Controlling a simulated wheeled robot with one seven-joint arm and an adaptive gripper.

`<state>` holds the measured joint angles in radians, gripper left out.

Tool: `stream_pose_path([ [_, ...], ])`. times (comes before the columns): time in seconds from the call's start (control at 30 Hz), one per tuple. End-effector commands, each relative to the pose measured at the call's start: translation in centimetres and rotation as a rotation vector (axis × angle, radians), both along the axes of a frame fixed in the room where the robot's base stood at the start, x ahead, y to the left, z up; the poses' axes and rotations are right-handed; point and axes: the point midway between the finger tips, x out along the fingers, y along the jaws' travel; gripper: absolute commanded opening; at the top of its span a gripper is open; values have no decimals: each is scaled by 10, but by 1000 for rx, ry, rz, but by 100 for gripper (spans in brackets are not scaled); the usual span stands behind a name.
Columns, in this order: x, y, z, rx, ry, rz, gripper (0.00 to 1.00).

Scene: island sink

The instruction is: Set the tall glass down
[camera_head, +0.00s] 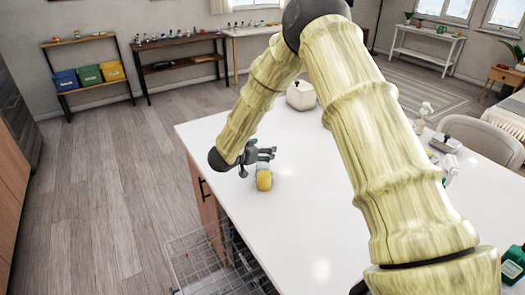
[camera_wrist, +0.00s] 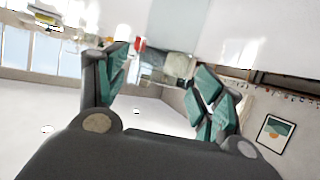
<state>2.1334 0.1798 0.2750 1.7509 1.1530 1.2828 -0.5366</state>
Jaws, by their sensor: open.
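My gripper (camera_head: 266,154) is low over the near left part of the white counter (camera_head: 290,225), its fingers pointing right in the head view. In the wrist view my gripper (camera_wrist: 162,72) has its two green-padded fingers spread apart, with nothing seen held between them. A small yellow object with a pale blue-grey top (camera_head: 264,181) is on the counter just in front of the fingers in the head view. I cannot tell whether it is the tall glass or whether the fingers touch it. No other clear tall glass shows.
A cream lidded pot (camera_head: 301,95) stands farther back on the counter. A wire dishwasher rack (camera_head: 205,265) sticks out below the front edge. The counter's middle is clear.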

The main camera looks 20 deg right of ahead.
Motion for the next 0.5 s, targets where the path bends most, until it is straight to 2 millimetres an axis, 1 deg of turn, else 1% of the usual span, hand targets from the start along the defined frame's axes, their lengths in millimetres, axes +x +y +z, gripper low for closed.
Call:
stream_pose_path([
  [0.17, -12, 22, 7, -2, -1, 2, 68],
  [0.3, -24, 43, 18, 0, -2, 3, 68],
  [0.5, -41, 70, 31, -1, -1, 3, 68],
])
